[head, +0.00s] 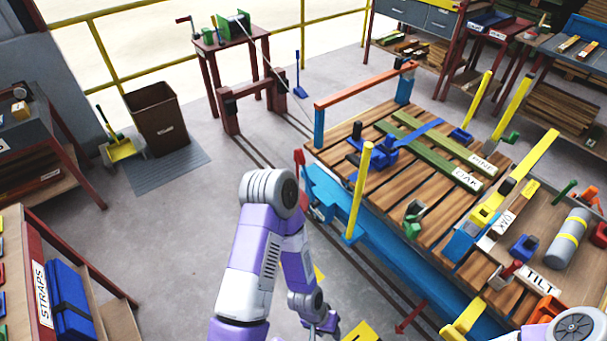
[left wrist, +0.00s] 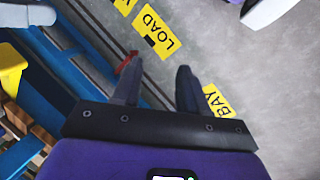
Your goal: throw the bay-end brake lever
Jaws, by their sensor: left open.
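A red lever (head: 299,160) stands upright at the far-left corner of the blue wheeled cart. Another red lever-like piece (head: 410,316) sticks out low from the cart's near side. I cannot tell which is the bay-end one. In the left wrist view a small red piece (left wrist: 127,62) shows beside the left fingertip, above the floor; contact is not clear. My left gripper (head: 324,327) points down beside the cart, left of the near red piece. Its two fingers (left wrist: 158,68) are apart with nothing between them. My right gripper is not in view.
The blue cart with a slatted deck (head: 340,145) carries boards, clamps and a cylinder. A yellow post (head: 360,190) rises from its left side. Yellow floor labels (left wrist: 155,30) lie below my gripper. A straps shelf (head: 40,295) stands at left; the floor between is clear.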

